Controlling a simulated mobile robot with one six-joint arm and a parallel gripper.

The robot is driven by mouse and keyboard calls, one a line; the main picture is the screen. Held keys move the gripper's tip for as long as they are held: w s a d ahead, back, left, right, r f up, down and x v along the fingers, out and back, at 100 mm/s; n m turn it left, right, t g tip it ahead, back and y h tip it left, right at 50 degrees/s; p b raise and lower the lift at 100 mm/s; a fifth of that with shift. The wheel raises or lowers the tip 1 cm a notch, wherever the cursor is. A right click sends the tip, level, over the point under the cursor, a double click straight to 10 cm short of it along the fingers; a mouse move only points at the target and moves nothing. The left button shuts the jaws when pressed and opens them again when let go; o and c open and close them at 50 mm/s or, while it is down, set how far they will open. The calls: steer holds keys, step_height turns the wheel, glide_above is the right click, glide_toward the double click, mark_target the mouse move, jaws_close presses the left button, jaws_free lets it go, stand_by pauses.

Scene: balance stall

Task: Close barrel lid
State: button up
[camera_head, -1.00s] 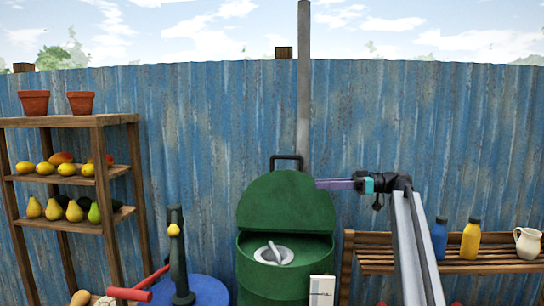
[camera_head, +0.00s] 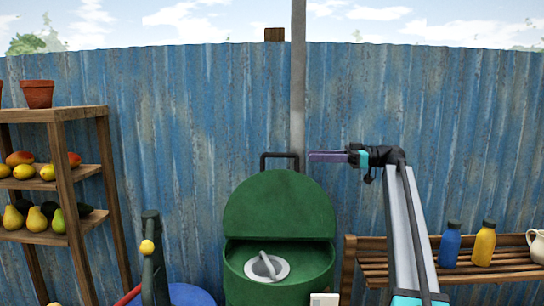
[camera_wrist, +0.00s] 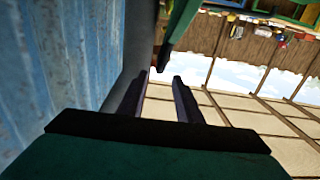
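The green barrel (camera_head: 236,272) stands in front of the fence. Its round green lid (camera_head: 280,205) is raised, standing nearly upright at the back, with a dark bar handle (camera_head: 279,156) at its top. A pale bowl with a stick-like tool (camera_head: 267,267) shows in the barrel's opening. My gripper (camera_head: 310,156) is at handle height, just right of the lid's top, with its fingers pointing left. They look apart from lid and handle. In the wrist view the two fingers (camera_wrist: 163,78) are separated with nothing between them. A green edge, probably the lid (camera_wrist: 180,25), lies beyond the fingertips.
A grey pole (camera_head: 298,90) rises behind the barrel against the blue corrugated fence (camera_head: 180,130). A wooden shelf (camera_head: 64,190) with fruit stands left. A low wooden bench (camera_head: 375,262) with bottles (camera_head: 483,245) stands right. A dark post (camera_head: 151,245) rises near a blue round surface (camera_head: 190,294).

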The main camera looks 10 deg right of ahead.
steer(key=shift+a, duration=0.1)
steer(key=p, duration=0.3)
glide_toward(268, 155)
steer(key=x, duration=0.6)
steer(key=shift+w+a, duration=0.15)
steer(key=shift+w, duration=0.25)
steer(key=shift+w+a+f, duration=0.2)
steer(key=shift+a, duration=0.4)
steer(key=shift+r, duration=0.1)
jaws_close()
